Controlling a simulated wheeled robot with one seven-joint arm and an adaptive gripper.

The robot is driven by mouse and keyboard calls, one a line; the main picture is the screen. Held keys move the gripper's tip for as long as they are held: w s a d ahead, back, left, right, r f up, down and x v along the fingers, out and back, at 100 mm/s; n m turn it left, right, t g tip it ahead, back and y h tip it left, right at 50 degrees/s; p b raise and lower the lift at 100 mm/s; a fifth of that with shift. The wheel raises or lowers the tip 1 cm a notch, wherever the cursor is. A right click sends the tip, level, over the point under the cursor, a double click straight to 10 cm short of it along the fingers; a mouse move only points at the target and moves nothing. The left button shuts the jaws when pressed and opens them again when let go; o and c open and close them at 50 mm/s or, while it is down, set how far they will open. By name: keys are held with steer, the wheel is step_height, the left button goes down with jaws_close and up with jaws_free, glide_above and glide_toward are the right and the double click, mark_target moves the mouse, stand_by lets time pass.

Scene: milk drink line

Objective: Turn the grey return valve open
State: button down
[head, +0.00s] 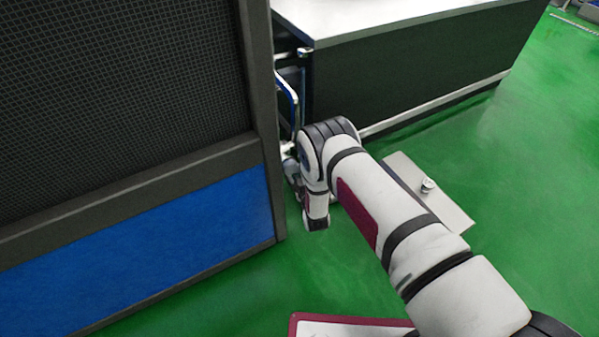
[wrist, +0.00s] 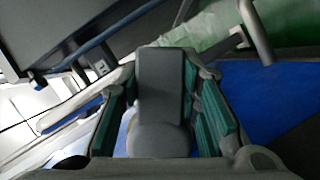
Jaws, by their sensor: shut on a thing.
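The grey return valve shows in the wrist view as a dark grey bar handle (wrist: 160,82) with a rounded grey hub (wrist: 158,140) at its near end. My gripper (wrist: 165,95) has its green-padded fingers on either side of the handle and is shut on it. In the head view my gripper is mostly hidden behind my arm and the blue-and-black panel's edge. The valve cannot be made out in the head view.
A tall panel with dark mesh (head: 110,90) and a blue lower part (head: 150,245) stands close at left. A dark cabinet with a pale top (head: 400,60) stands behind my arm. Blue-grey pipes (head: 288,100) run in the gap between. A pale floor plate (head: 440,205) lies on open green floor.

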steer(key=shift+w+d+r+n+t+b, duration=0.1)
steer(key=shift+r+n+t+b, duration=0.2)
steer(key=shift+n, duration=0.3)
steer(key=shift+w+d+r+n+t+b, duration=0.1)
steer(key=shift+r+n+t+b, duration=0.15)
steer(key=shift+n, duration=0.35)
steer(key=shift+d+r+n+t+b, duration=0.1)
steer(key=shift+r+n+t+b, duration=0.35)
steer(key=shift+n, duration=0.3)
steer(key=shift+d+r+n+t+b, duration=0.1)
steer(key=shift+r+n+t+b, duration=0.2)
steer(key=shift+n+b, duration=0.35)
steer(key=shift+r, duration=0.1)
steer(key=c, duration=1.2)
jaws_free()
steer(key=shift+o, duration=0.2)
steer(key=shift+s, duration=0.1)
steer(key=v, duration=1.1)
steer(key=shift+s, duration=0.45)
steer(key=shift+r, duration=0.1)
